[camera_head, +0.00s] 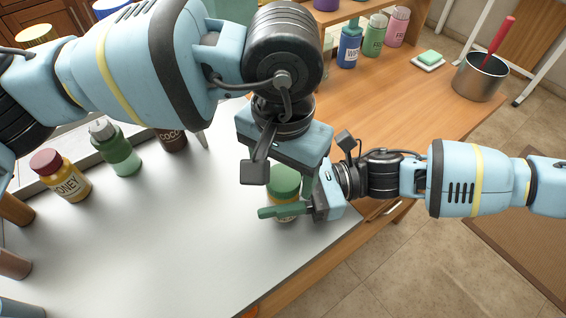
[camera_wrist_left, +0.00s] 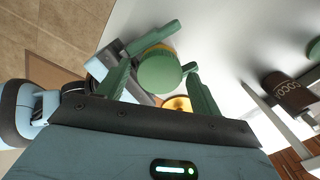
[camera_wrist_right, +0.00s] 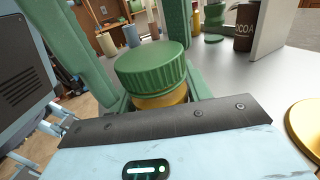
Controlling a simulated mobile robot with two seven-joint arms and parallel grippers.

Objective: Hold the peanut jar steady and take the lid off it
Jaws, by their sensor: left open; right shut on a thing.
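The peanut jar (camera_head: 287,201) stands upright near the table's right edge with its green lid (camera_head: 284,178) on. The ribbed lid (camera_wrist_right: 150,65) and a strip of the golden jar body (camera_wrist_right: 162,99) show in the right wrist view. My right gripper (camera_head: 283,209) comes from the right and is shut on the jar body, below the lid. My left gripper (camera_wrist_left: 157,70) is above the jar, open, with its green fingers on either side of the lid (camera_wrist_left: 160,73). I cannot tell whether they touch it. The left arm hides part of the jar's surroundings in the head view.
A honey bottle (camera_head: 62,176), a green bottle (camera_head: 117,150) and a cocoa container (camera_head: 172,140) stand left on the white tabletop (camera_head: 150,240).

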